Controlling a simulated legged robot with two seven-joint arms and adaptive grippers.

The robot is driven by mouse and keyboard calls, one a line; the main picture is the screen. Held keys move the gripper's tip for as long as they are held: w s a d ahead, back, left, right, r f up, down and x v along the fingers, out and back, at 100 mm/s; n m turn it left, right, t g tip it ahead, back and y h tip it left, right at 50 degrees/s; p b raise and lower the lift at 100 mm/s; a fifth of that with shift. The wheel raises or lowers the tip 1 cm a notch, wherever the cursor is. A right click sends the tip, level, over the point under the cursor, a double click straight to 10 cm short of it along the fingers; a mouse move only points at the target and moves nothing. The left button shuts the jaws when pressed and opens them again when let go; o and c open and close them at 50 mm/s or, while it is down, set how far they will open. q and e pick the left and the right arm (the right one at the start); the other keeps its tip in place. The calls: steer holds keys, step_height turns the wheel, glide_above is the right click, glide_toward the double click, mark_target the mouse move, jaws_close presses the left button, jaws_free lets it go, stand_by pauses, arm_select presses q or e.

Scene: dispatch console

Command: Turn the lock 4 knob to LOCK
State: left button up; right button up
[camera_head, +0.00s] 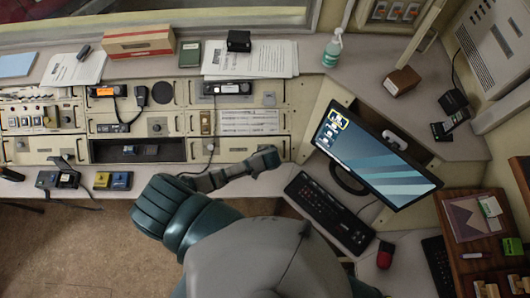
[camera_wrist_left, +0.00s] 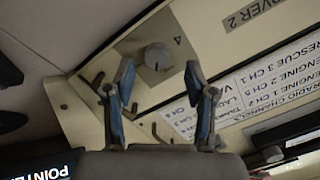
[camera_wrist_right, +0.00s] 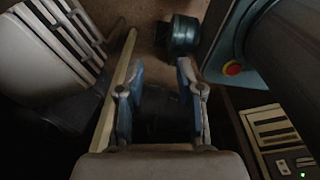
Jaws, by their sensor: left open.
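The lock 4 knob (camera_wrist_left: 157,56) is a round grey knob on a beige panel, with a "4" printed beside it in the left wrist view. I cannot tell the remaining distance or any LOCK marking. In the head view my left arm reaches right across the console's front edge, fingers unclear. My right gripper (camera_wrist_right: 160,66) is open and empty, away from the console.
A monitor (camera_head: 375,160) and keyboard (camera_head: 330,212) stand to the right. Papers (camera_head: 250,62) and a black box (camera_head: 239,41) lie on the shelf above. A cable (camera_head: 211,160) hangs near my left forearm.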

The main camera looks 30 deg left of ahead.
arm_select(q)
steer(key=shift+w+f, duration=0.35)
steer(key=shift+f, duration=0.2)
steer(key=shift+w+d+f, duration=0.1)
steer(key=shift+w+f, duration=0.1)
steer(key=shift+f, duration=0.15)
steer(key=shift+w+f, duration=0.15)
steer(key=shift+f, duration=0.15)
steer(key=shift+a+f, duration=0.1)
steer(key=shift+a, duration=0.3)
steer(key=shift+a+f, duration=0.1)
steer(key=shift+a, duration=0.05)
steer(key=c, duration=0.4)
steer(key=shift+a, duration=0.15)
jaws_close()
steer(key=shift+d, duration=0.45)
steer(key=shift+a, duration=0.1)
arm_select(e)
steer(key=shift+d, duration=1.1)
